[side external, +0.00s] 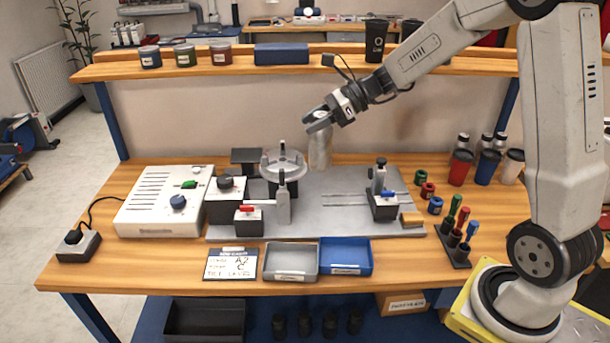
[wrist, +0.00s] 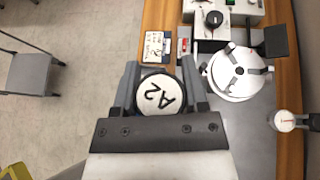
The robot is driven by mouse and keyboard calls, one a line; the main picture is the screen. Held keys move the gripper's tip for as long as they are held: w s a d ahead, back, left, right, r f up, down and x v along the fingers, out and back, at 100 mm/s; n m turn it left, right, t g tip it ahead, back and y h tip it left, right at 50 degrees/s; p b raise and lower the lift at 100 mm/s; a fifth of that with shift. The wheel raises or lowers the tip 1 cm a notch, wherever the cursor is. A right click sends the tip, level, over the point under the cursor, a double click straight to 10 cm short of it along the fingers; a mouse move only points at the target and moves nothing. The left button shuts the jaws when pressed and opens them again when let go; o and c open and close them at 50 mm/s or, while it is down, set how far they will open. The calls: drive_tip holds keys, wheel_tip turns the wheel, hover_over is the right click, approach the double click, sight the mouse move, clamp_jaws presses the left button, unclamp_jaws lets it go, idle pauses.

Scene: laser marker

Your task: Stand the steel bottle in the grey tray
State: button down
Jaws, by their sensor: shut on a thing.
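The steel bottle (side external: 319,148) is a plain silver cylinder. My gripper (side external: 319,123) is shut on it near its top and holds it upright, in the air above the grey base plate. The grey tray (side external: 290,259) is at the front edge of the bench, lower and left of the bottle, and looks empty. I cannot make out the tray in the wrist view, where my gripper and the bottle cover much of the bench.
A blue tray (side external: 346,256) adjoins the grey tray on its right. Behind stand a post (side external: 283,203), a round chuck (side external: 284,163) and a red-handled clamp (side external: 248,221). Cups and coloured tools occupy the right side.

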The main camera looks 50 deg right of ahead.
sight(323, 168)
drive_tip(key=s+a+f+n+g+y, duration=0.1)
drive_tip(key=s+a+f+n+g, duration=0.1)
drive_tip(key=s+a+f, duration=0.2)
drive_tip(key=s+a+f+n+g+y, duration=0.1)
drive_tip(key=s+a+f+n+g, duration=0.2)
drive_tip(key=s, duration=0.8)
wheel_tip(323, 168, down, 4)
drive_tip(key=shift+s+a+n, duration=0.2)
drive_tip(key=shift+a+n, duration=0.1)
drive_tip(key=shift+a, duration=0.9)
drive_tip(key=shift+w, duration=0.1)
drive_tip(key=w+a+f, duration=0.1)
drive_tip(key=w+f, duration=0.8)
drive_tip(key=w, duration=0.4)
drive_tip(key=shift+w+a+f, duration=0.15)
drive_tip(key=shift+a, duration=0.15)
drive_tip(key=shift+f, duration=0.15)
